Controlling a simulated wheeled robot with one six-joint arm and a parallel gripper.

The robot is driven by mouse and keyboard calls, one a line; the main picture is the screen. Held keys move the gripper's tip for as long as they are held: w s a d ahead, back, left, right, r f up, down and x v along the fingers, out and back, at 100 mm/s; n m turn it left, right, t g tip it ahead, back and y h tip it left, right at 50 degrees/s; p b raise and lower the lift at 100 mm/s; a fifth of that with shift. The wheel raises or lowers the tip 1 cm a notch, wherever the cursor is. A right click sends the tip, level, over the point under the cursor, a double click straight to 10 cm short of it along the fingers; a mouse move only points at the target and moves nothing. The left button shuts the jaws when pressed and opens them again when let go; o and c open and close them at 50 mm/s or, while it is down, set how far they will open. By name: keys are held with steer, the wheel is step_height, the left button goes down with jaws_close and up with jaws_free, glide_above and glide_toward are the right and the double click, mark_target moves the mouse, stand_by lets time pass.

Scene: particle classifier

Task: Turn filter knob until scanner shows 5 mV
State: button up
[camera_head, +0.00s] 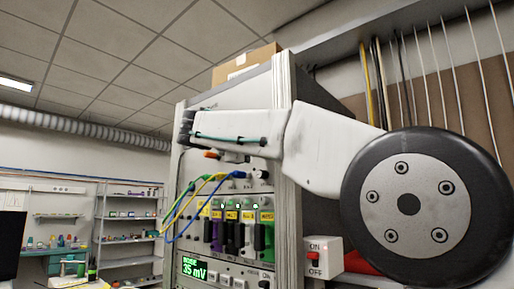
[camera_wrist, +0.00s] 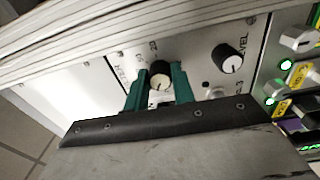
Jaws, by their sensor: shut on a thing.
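In the wrist view, my gripper (camera_wrist: 160,74) has its two teal fingers on either side of a black knob with a pale cap (camera_wrist: 160,82), closed on it. The partly covered lettering beside this knob appears to read FILTER. A second black knob (camera_wrist: 231,60), marked LEVEL, sits apart on the same white panel. In the head view, the green scanner display (camera_head: 193,268) low on the rack reads NOISE 35 mV. My arm crosses the upper rack there and hides the held knob.
The tall rack (camera_head: 284,210) carries several coloured modules, with blue and yellow cables (camera_head: 190,205) looping out on its left. An ON/OFF switch box (camera_head: 322,257) is at its right. A cardboard box (camera_head: 246,64) rests on top. Shelves (camera_head: 128,225) stand far left.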

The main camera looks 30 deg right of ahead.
steer(key=shift+f+m, duration=0.1)
steer(key=shift+m, duration=1.5)
steer(key=o, duration=1)
steer(key=shift+a, duration=0.1)
steer(key=v, duration=0.7)
steer(key=shift+s+a, duration=0.15)
steer(key=shift+a, duration=0.2)
